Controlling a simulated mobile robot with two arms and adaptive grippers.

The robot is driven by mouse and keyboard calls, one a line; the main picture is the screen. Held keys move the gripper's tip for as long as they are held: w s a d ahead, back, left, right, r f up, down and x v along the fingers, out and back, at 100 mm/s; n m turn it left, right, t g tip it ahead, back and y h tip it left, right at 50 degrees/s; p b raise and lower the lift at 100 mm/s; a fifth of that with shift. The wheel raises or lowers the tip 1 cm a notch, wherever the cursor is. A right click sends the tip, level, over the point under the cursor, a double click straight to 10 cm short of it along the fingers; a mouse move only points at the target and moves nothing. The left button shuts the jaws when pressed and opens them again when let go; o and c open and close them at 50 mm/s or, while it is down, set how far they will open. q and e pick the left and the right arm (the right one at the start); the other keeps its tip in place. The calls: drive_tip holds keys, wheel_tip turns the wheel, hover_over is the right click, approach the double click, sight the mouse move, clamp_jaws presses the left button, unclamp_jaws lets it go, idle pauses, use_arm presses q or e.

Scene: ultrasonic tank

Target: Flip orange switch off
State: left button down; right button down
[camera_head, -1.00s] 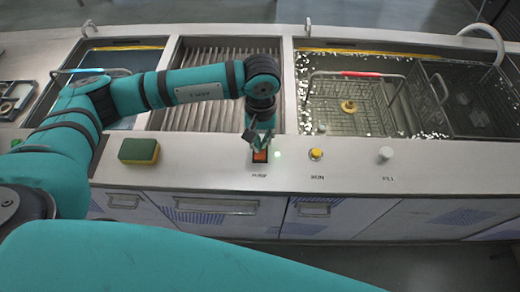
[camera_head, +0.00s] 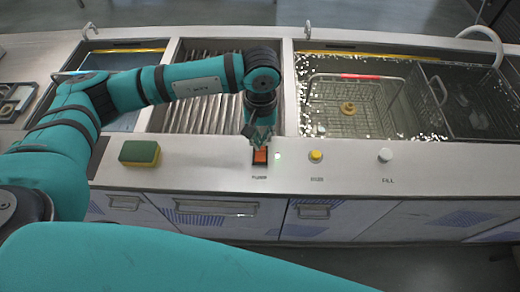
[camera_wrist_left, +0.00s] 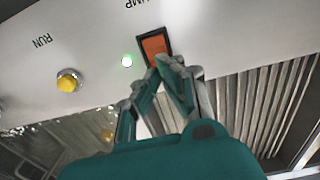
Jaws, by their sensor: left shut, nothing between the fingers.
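The orange rocker switch (camera_head: 260,157) sits in a black frame on the steel front ledge, above a label that reads PUMP in the wrist view. A small green light (camera_head: 278,156) glows beside it. In the left wrist view the orange switch (camera_wrist_left: 155,46) is just beyond my fingertips, and the green light (camera_wrist_left: 127,61) is lit. My left gripper (camera_head: 259,143) is shut and empty, with its fingertips pointing down at the switch's back edge. I cannot tell whether they touch it. My right gripper is not in view.
A yellow RUN button (camera_head: 316,155) and a white FILL knob (camera_head: 385,154) are to the right on the ledge. A green and yellow sponge (camera_head: 139,153) lies to the left. Behind are a ribbed basin (camera_head: 190,117) and a water tank holding a wire basket (camera_head: 335,122).

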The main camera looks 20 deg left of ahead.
use_arm(q)
drive_tip(key=shift+r+p, duration=0.55)
drive_tip(key=shift+r, duration=1.55)
